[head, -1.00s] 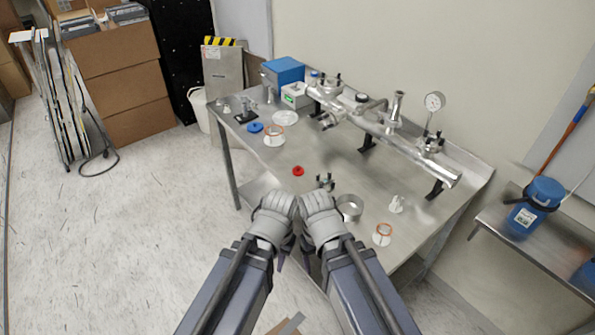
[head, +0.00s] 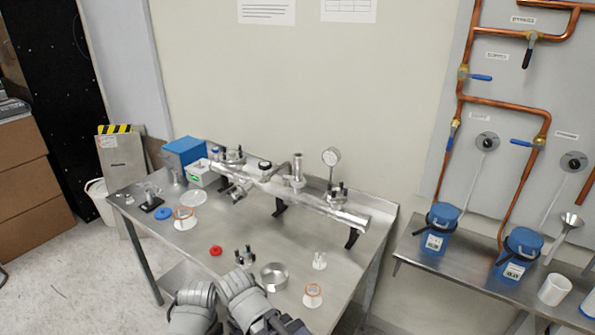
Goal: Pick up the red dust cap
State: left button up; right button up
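The red dust cap (head: 216,251) lies on the bare middle-left part of the steel table (head: 190,240) in the head view. It is a small red ring-like piece with nothing touching it. My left gripper (head: 195,300) and my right gripper (head: 240,290) are side by side at the table's front edge, nearer to me than the cap. Both are apart from the cap. Their fingertips are not clear, so I cannot tell whether they are open or shut.
A dark clamp (head: 244,257) and a metal ring (head: 274,276) sit right of the cap. A blue cap (head: 163,213) and an orange-rimmed ring (head: 185,217) lie to its left. A steel pipe assembly (head: 315,208) spans the back. Blue containers (head: 437,230) stand on a right-hand bench.

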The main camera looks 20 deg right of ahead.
aim_at(216, 250)
jog(key=u, duration=1.7)
jog(key=k+l, duration=0.2)
jog(key=l, duration=0.15)
jog(key=k+l, duration=0.2)
jog(key=l, duration=0.15)
jog(key=k+l, duration=0.2)
jog(key=l, duration=0.15)
